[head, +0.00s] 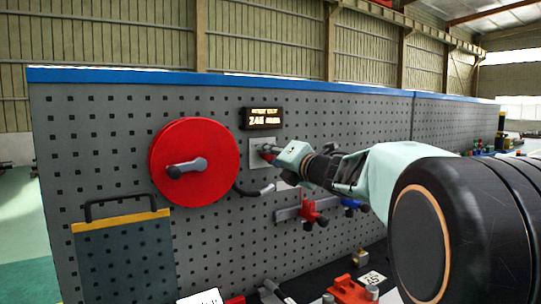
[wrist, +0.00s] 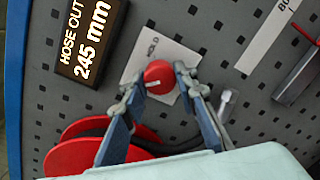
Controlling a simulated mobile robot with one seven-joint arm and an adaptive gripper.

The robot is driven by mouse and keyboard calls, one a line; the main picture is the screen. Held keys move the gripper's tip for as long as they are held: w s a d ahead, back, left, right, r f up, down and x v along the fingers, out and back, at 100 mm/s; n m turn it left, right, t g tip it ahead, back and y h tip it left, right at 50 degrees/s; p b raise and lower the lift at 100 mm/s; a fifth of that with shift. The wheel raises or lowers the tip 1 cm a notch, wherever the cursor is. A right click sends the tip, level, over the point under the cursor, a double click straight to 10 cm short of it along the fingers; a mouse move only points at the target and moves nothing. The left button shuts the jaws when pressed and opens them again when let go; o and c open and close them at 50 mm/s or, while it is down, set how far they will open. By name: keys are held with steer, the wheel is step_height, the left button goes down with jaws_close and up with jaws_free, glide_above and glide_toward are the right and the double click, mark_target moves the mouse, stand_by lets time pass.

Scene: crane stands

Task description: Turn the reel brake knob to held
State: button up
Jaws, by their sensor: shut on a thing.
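The brake knob (wrist: 159,77) is a small red round knob with a pale mark on its face, on a light plate (wrist: 150,50) fixed to the pegboard. My gripper (wrist: 160,88) has its two fingers on either side of the knob and is shut on it. In the head view my gripper (head: 272,152) reaches the plate (head: 256,158) from the right and hides most of the knob. The red hose reel (head: 215,155) with its grey crank is left of the plate; its red discs (wrist: 85,150) show in the wrist view. I cannot tell the knob's setting.
A lit display (head: 263,118) above the plate reads 245 mm hose out in the wrist view (wrist: 90,40). A hose end (head: 262,190) hangs below the knob. Red and blue valves (head: 312,212) sit to the lower right. A handled panel (head: 125,250) stands lower left.

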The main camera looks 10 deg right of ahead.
steer(key=shift+d+r+m+g+y+p, duration=0.1)
steer(key=shift+r+m+g+y+p, duration=0.1)
steer(key=shift+m+p, duration=3.65)
steer(key=shift+r+m+g+y+p, duration=0.1)
steer(key=shift+m+g+p, duration=0.1)
steer(key=shift+m+p, duration=3.6)
steer(key=shift+f+m+b, duration=0.1)
steer(key=shift+m+b, duration=0.6)
steer(key=shift+m, duration=0.15)
steer(key=o, duration=1.1)
steer(key=shift+o, duration=0.2)
steer(key=v, duration=1.2)
